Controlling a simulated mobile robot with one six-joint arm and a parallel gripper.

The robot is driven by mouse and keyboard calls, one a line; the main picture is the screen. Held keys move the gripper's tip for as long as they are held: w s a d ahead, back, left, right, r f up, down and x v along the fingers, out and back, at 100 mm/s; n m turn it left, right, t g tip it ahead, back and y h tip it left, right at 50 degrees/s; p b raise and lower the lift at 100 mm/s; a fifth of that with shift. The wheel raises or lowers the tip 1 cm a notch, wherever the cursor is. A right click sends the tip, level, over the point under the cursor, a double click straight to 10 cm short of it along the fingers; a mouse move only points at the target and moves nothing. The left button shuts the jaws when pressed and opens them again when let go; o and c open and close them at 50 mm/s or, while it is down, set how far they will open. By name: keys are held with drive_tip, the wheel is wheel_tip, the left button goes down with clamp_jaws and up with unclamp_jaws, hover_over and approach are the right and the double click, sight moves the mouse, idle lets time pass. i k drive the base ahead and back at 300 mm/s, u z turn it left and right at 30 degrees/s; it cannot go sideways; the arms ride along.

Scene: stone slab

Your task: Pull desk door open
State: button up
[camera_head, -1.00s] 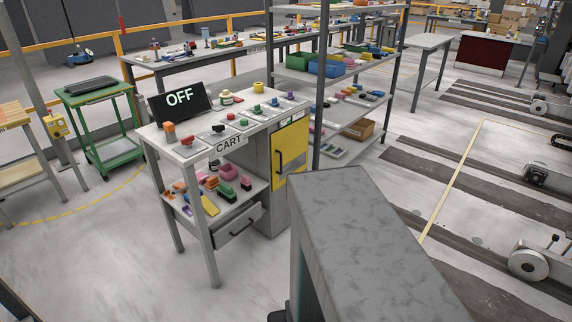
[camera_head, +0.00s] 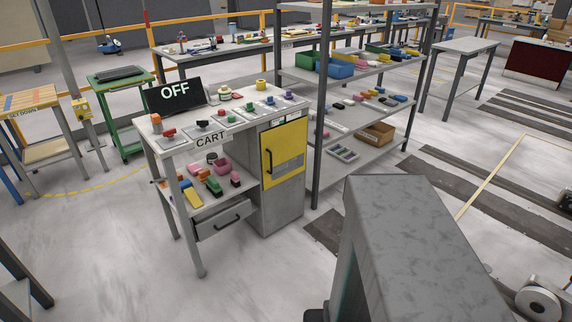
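The desk (camera_head: 262,108) stands left of centre in the head view, with an OFF screen and a CART label. Its door (camera_head: 285,138) is a yellow panel with a grey patch, on the desk's right front, and looks shut. A black upright handle (camera_head: 268,160) is near the door's left edge. The grey drawer (camera_head: 222,221) below the shelf, left of the door, has a black handle and looks shut. My gripper is not in view.
A tall shelf rack (camera_head: 316,170) stands close to the desk's right side. A green trolley (camera_head: 128,140) and a wooden table (camera_head: 35,103) stand to the left. The floor (camera_head: 110,240) in front of the desk is clear. A grey shape in the foreground covers part of the lower right.

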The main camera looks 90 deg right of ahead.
sight(281, 144)
drive_tip(key=u, duration=0.4)
drive_tip(key=k, duration=0.3)
drive_tip(key=z, duration=1.95)
drive_tip(key=i, duration=1)
drive_tip(key=z, duration=0.1)
drive_tip(key=k, duration=0.35)
drive_tip(key=z, duration=0.1)
